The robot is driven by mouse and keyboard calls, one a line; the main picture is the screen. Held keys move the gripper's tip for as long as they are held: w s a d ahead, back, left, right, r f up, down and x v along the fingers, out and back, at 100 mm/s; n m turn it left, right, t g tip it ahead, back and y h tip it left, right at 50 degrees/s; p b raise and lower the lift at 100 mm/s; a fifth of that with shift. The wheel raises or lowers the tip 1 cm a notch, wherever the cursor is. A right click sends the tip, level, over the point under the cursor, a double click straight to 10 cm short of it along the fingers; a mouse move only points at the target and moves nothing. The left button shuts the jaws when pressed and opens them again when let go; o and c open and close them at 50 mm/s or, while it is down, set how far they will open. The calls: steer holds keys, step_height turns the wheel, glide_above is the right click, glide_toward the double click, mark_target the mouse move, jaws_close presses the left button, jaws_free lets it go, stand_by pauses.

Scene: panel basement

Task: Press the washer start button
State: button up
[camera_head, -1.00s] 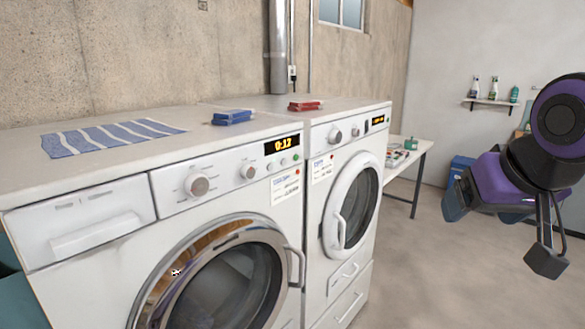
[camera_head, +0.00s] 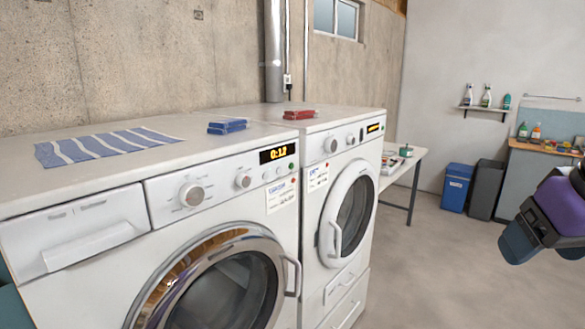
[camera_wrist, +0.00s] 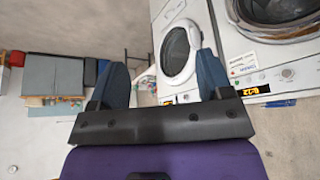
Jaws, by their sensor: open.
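The washer (camera_head: 120,240) is the left white machine, with a detergent drawer, a round glass door and a lit display (camera_head: 277,154) reading about 0:12. Small buttons sit below and beside the display; a green one (camera_head: 291,166) and a red one (camera_head: 292,180) are near the panel's right end. Their labels are too small to read. My gripper (camera_head: 520,242) is at the right edge in the head view, well away from the panel, partly cut off. In the wrist view my gripper (camera_wrist: 160,68) is open and empty, with the washer's display (camera_wrist: 255,90) upside down to its right.
A second white machine (camera_head: 340,180) stands right of the washer. A striped cloth (camera_head: 100,145), a blue item (camera_head: 227,126) and a red item (camera_head: 299,114) lie on top. A table (camera_head: 420,160) and bins (camera_head: 456,187) are behind. The floor in front is open.

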jaws_close()
stand_by(1.5)
